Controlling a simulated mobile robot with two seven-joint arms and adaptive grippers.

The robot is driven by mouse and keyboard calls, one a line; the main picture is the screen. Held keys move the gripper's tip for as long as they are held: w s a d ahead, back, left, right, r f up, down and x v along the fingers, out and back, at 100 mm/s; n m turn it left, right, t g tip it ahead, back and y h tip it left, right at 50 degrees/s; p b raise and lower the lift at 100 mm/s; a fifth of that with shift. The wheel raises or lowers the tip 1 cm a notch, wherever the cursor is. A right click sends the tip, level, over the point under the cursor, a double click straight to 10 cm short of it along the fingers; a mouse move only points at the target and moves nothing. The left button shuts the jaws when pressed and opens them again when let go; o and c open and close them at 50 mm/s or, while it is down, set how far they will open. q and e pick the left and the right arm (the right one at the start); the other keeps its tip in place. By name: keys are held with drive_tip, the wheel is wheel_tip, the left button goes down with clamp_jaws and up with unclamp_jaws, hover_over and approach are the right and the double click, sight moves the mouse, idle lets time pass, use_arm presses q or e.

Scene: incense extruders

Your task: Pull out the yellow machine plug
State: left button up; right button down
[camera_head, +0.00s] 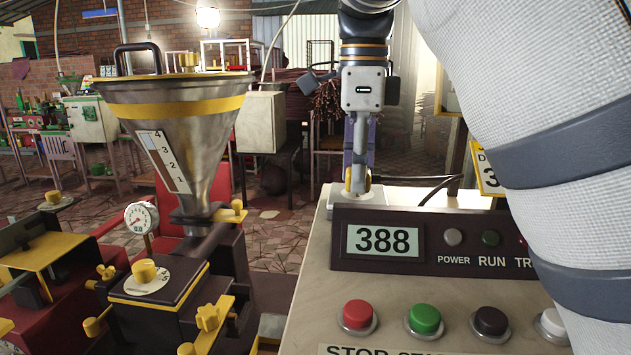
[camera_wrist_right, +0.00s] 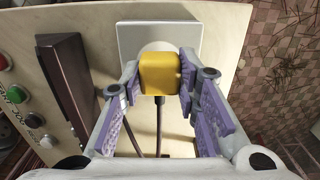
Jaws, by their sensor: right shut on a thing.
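The yellow plug (camera_wrist_right: 161,74) sits at a white socket plate (camera_wrist_right: 183,42) on top of the beige machine, in the right wrist view. A dark cable (camera_wrist_right: 160,115) runs from the plug. My right gripper (camera_wrist_right: 161,82) is shut on the plug, with a purple-padded finger on each side. I cannot tell how deep the plug sits in the socket. In the head view my right gripper (camera_head: 360,180) reaches down behind the display, and only a little of the plug (camera_head: 366,179) shows there. My left gripper is not in view.
The beige control box (camera_head: 300,318) carries a display (camera_head: 384,240) reading 388 and several buttons, including a red one (camera_head: 357,315). A metal hopper (camera_head: 180,140) with a gauge (camera_head: 141,218) stands to the left. A black cable (camera_head: 425,180) runs right from the socket area.

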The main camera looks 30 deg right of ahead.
drive_tip(key=shift+r, duration=2.7)
